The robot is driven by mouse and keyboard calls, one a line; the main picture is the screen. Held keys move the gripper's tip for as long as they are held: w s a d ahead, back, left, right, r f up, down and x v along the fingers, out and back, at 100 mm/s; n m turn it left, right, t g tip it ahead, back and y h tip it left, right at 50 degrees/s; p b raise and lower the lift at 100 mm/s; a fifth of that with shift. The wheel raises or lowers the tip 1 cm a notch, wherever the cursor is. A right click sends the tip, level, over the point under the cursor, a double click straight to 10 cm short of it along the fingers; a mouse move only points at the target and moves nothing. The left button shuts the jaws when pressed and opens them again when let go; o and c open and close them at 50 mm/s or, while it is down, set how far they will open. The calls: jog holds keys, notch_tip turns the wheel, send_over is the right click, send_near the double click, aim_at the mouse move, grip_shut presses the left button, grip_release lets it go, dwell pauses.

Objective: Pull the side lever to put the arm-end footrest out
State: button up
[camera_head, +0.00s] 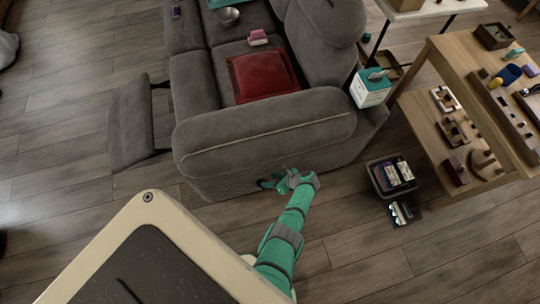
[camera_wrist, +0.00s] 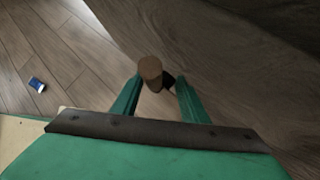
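The grey sofa (camera_head: 265,140) stands with its near arm's outer side facing my arm. A grey footrest panel (camera_head: 130,122) stands out from the sofa's front at the arm-end seat, apart from the seat and joined by dark bars. My gripper (camera_head: 270,182) is low beside the outer side of the sofa arm. In the wrist view, a brown, round-ended lever knob (camera_wrist: 150,68) with a dark part beside it lies between the green fingertips. The fingers stand apart, and I see no clear grip on the knob. The lever is mostly hidden in the head view.
A red cushion (camera_head: 262,77) and small items lie on the seats. A tissue box (camera_head: 370,88) is by the sofa's back. A wooden shelf table (camera_head: 460,60) and a grey bin (camera_head: 373,182) stand at right. Wooden floor is clear at left. A small blue-and-white item (camera_wrist: 37,84) lies on the floor.

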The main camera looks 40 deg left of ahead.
jog(key=shift+w+r, duration=0.2)
jog(key=v, duration=1)
jog(key=shift+d, duration=0.25)
jog(key=shift+s+r, duration=0.1)
